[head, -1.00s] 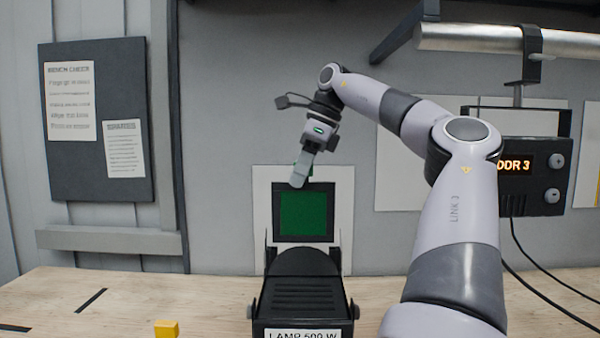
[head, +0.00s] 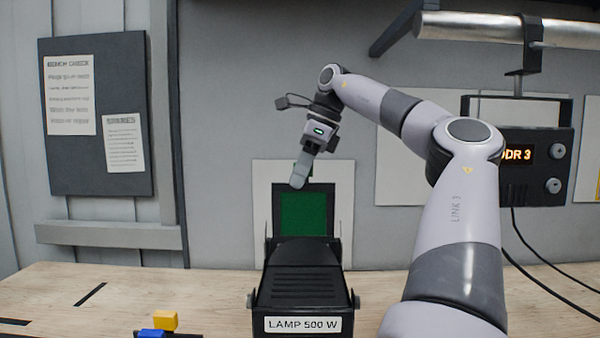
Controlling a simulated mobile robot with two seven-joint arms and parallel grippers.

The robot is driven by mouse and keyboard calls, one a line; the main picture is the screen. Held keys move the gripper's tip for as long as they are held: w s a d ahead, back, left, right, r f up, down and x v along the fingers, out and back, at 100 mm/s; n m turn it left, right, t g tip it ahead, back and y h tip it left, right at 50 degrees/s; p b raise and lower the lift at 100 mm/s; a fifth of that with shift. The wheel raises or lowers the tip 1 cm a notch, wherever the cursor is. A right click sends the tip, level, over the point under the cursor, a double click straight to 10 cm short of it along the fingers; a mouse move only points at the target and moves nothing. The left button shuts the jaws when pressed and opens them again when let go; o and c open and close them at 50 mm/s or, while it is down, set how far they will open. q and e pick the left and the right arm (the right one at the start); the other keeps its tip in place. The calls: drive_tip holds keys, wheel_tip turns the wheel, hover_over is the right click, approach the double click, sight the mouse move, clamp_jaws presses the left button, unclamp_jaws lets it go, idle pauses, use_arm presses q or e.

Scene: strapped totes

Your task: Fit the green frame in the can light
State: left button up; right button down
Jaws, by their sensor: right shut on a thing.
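The green frame (head: 303,213), a green sheet in a dark square border, stands upright behind the lamp's top. My right gripper (head: 301,178) is at its upper edge, shut on it, fingers pointing down. The can light (head: 303,289) is a black ribbed housing labelled "LAMP 500 W", in the lower middle of the head view. The housing hides the frame's lower edge, so I cannot tell whether it sits in a slot. My left gripper is not in view.
A yellow block (head: 165,320) and a blue block (head: 152,333) lie at the front left of the wooden bench (head: 210,293). A dimmer box (head: 535,165) with an orange display hangs at the right, its cables running down. A metal pipe (head: 505,33) crosses the upper right.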

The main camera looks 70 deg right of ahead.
sight(314, 189)
drive_tip(key=shift+f+b, duration=3.1)
drive_tip(key=shift+f, duration=0.7)
drive_tip(key=shift+f+b, duration=1.05)
drive_tip(key=shift+f, duration=0.2)
drive_tip(key=c, duration=0.9)
unclamp_jaws()
drive_tip(key=p+v, duration=0.2)
drive_tip(key=v, duration=0.4)
drive_tip(key=shift+s+r, duration=0.25)
drive_tip(key=shift+r, duration=0.3)
